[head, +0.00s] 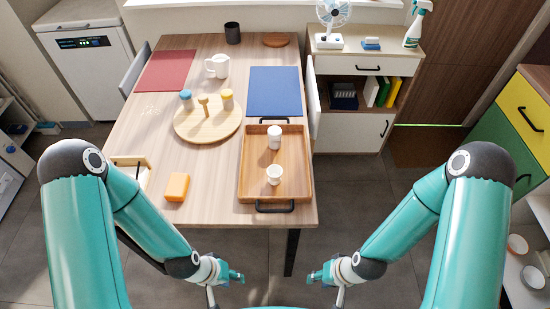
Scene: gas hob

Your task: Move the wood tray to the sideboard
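The wood tray (255,178) lies on the right front part of the wooden table, with black handles at its near and far ends. A white cup (274,174) and a white cylindrical container (274,138) stand in it. The sideboard (352,62) stands beyond the table to the right, with a drawer, an open shelf and a lower door. My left gripper (227,281) and my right gripper (324,279) are both in front of the table's near edge, apart from the tray. Neither touches anything; their fingers are too small to read clearly.
A fan (331,22), a blue item (371,44) and a spray bottle (417,24) occupy the sideboard top. Chairs flank the table.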

